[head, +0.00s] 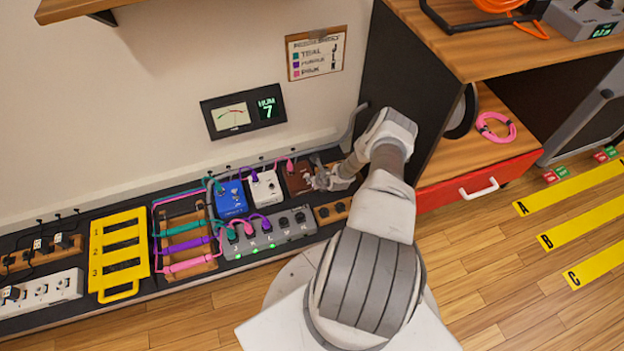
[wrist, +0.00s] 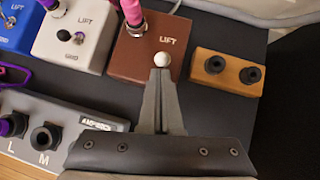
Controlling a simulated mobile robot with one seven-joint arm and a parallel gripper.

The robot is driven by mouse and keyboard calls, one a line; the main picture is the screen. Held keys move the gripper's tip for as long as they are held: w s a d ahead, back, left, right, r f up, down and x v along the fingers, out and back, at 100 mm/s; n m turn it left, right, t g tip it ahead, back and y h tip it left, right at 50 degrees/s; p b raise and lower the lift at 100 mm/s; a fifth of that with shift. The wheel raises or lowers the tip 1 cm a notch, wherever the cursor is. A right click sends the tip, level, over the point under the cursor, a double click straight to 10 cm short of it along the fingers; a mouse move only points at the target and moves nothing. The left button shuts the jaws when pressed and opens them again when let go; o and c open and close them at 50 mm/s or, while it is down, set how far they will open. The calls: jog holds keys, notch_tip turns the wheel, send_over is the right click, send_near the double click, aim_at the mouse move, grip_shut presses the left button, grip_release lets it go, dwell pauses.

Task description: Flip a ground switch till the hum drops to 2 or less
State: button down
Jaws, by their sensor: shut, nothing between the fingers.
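The hum meter (head: 243,110) on the wall reads HUM 7 in green. Blue (head: 231,198), white (head: 265,188) and brown (head: 298,178) boxes stand in a row on the dark board. In the wrist view the brown box (wrist: 135,60) has a white ball-tipped ground switch (wrist: 163,59) below the word LIFT. My gripper (wrist: 162,72) is shut and empty, its fingertips right at that ball; I cannot tell if they touch. The fingers hide the area below the switch. The white box's switch (wrist: 78,38) sits between its LIFT and GND labels.
Pink, purple and teal cables plug into the boxes and the grey strip (head: 268,234) in front. A small wooden block with two black sockets (wrist: 227,72) stands right of the brown box. A dark cabinet with a red drawer (head: 478,188) is close on my arm's right.

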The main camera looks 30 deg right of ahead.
jog(key=shift+w+d+r+g, duration=0.1)
jog(key=shift+w+r+g, duration=0.25)
jog(key=shift+g, duration=0.55)
jog(key=shift+w+r, duration=0.15)
jog(key=shift+w, duration=0.2)
jog(key=shift+w+d+r+b, duration=0.25)
jog(key=shift+w+b, duration=0.3)
jog(key=shift+w, duration=0.05)
jog(key=shift+r, duration=0.2)
jog(key=shift+r+p, duration=0.6)
jog(key=shift+p, duration=0.15)
jog(key=shift+s+r, duration=0.1)
jog(key=shift+s, duration=0.05)
